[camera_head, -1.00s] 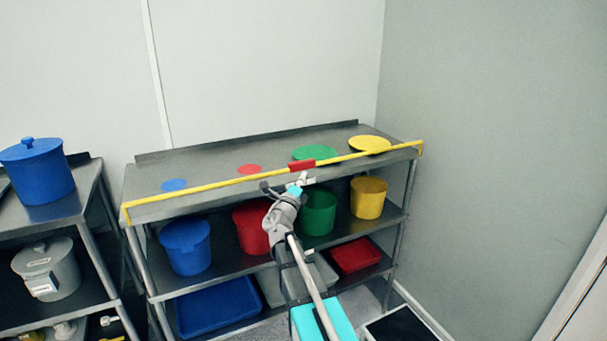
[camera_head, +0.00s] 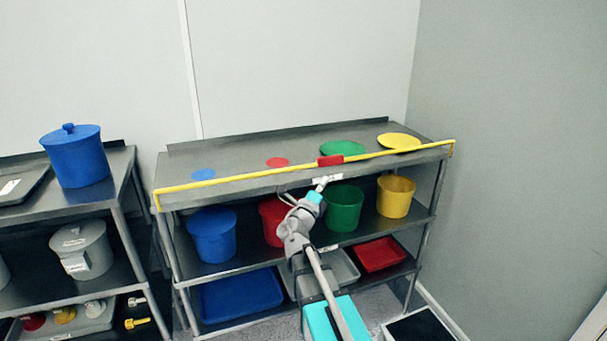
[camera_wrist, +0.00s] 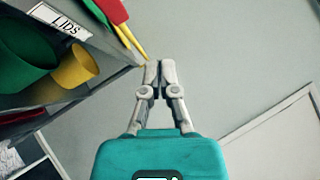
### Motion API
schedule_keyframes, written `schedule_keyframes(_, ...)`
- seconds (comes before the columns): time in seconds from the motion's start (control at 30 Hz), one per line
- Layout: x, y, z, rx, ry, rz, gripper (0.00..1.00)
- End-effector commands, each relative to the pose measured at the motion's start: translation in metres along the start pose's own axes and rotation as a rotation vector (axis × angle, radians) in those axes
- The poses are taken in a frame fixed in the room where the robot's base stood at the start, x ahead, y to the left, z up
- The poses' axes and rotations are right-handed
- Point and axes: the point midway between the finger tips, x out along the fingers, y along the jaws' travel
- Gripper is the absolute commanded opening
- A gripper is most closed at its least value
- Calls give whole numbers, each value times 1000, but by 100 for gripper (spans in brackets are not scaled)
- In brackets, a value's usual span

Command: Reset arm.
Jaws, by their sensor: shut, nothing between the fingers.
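My gripper (camera_wrist: 160,66) is shut and empty, its two fingertips together in front of the plain wall. In the head view, my gripper (camera_head: 324,182) is at the end of my raised arm, in front of the shelf unit's top edge. From this view I cannot tell whether it touches the edge or the label there. The wrist view shows the shelf edge with a "LIDS" label (camera_wrist: 60,20) at upper left of the fingers.
The steel shelf unit (camera_head: 240,170) has flat coloured lids on top behind a yellow bar (camera_head: 230,179) with a red block (camera_head: 330,160). Below stand blue (camera_head: 212,235), green (camera_head: 344,208) and yellow (camera_head: 396,196) buckets. A second shelf holds a lidded blue bucket (camera_head: 75,155).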

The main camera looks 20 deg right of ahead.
Motion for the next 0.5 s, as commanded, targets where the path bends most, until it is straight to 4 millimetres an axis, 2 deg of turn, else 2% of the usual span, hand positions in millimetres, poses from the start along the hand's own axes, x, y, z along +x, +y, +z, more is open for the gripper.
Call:
schedule_keyframes(0.27,-2,1,-4,52,20,9,0)
schedule_keyframes(0.37,-4,3,-12,138,57,23,0)
schedule_keyframes(0.5,-10,10,-28,344,148,52,0)
